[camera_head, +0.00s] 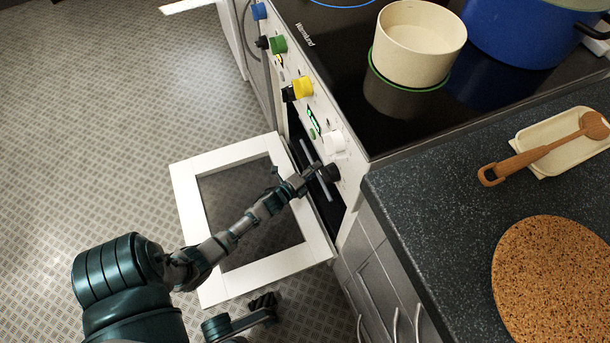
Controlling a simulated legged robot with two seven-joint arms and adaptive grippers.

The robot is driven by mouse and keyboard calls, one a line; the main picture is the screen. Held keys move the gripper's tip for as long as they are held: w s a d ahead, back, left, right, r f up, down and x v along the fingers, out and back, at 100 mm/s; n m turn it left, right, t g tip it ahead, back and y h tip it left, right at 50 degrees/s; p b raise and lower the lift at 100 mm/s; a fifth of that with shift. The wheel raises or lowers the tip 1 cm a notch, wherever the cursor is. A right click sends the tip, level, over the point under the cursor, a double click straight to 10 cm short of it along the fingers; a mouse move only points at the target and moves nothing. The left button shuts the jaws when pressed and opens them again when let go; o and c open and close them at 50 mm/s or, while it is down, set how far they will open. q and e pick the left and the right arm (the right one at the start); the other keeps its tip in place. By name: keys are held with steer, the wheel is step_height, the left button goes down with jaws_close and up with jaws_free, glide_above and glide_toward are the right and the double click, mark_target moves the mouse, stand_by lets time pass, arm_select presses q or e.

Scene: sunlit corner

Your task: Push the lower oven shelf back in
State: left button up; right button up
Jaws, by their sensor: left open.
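The oven door (187,205), a white frame around a dark glass pane, is swung down open over the floor. The dark oven opening shows as a narrow strip under the control panel. A thin pale bar (323,186) at the opening looks like a shelf's front edge; whether it is the lower shelf, and how far out it stands, I cannot tell. My left arm reaches over the door from the lower left. My left gripper (311,176) is open at the opening, close beside the bar; contact is unclear.
The white control panel (316,88) with coloured knobs overhangs the opening. A cream pot (418,45) and a blue pot (515,30) stand on the hob. The dark counter (430,200) holds a cork mat (555,280) and a spoon (540,151) on a tray. Floor at left is clear.

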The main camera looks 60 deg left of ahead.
arm_select(q)
steer(key=v, duration=1)
steer(key=shift+s, duration=0.3)
